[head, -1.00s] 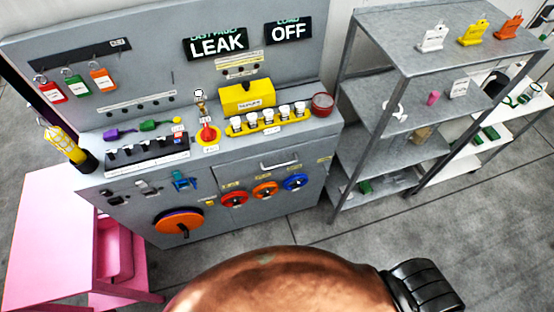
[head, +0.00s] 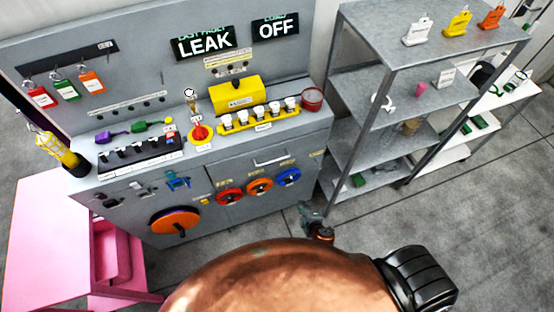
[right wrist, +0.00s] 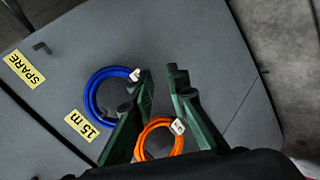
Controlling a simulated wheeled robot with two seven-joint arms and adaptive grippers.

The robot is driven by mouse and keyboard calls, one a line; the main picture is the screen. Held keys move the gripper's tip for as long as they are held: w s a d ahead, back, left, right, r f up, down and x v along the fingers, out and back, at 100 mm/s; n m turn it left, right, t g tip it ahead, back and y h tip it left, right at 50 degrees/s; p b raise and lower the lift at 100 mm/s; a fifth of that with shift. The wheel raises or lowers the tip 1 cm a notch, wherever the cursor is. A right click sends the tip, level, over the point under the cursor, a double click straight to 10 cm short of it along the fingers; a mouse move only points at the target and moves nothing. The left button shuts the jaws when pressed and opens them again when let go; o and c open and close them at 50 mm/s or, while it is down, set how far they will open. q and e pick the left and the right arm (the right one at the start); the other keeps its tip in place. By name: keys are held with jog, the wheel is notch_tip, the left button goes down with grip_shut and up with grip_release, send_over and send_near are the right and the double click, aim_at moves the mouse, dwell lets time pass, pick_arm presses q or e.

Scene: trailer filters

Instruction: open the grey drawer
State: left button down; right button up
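The grey drawer (head: 250,166) is in the upper right front of the grey cabinet in the head view. Its pale bar handle (head: 271,159) shows, and its front looks flush with the cabinet. My right gripper (head: 306,210) is low beside the cabinet's right front, below and right of the handle, apart from it. In the right wrist view its green fingers (right wrist: 161,85) are apart with nothing between them. They point at the panel with the blue coil (right wrist: 97,100) and orange coil (right wrist: 140,145). The handle is not clearly visible there. My left gripper is not in view.
Red (head: 229,197), orange (head: 260,188) and blue (head: 289,177) rings hang below the drawer. A large orange disc (head: 174,222) is at lower left. A metal shelf (head: 365,145) stands close on the right. A pink table (head: 45,225) is at left. Open floor lies in front.

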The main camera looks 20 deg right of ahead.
jog(key=w+a+r+n+t, duration=0.1)
jog(key=w+a+r+t, duration=0.15)
jog(key=r, duration=0.55)
jog(key=w+a+r+n+t, duration=0.1)
jog(key=w+a+r+n, duration=0.15)
jog(key=r, duration=0.45)
jog(key=n+t, duration=0.1)
jog(key=t, duration=0.1)
send_near(277, 160)
jog(key=r+x, duration=0.1)
jog(key=x, duration=0.2)
jog(key=shift+y, duration=0.3)
jog(key=x, duration=0.3)
jog(key=f+x, duration=0.1)
jog(key=x, duration=0.3)
jog(key=shift+w+d+f, duration=0.2)
jog(key=shift+f, duration=0.05)
jog(key=shift+c, duration=0.6)
grip_shut()
jog(key=shift+s, duration=0.1)
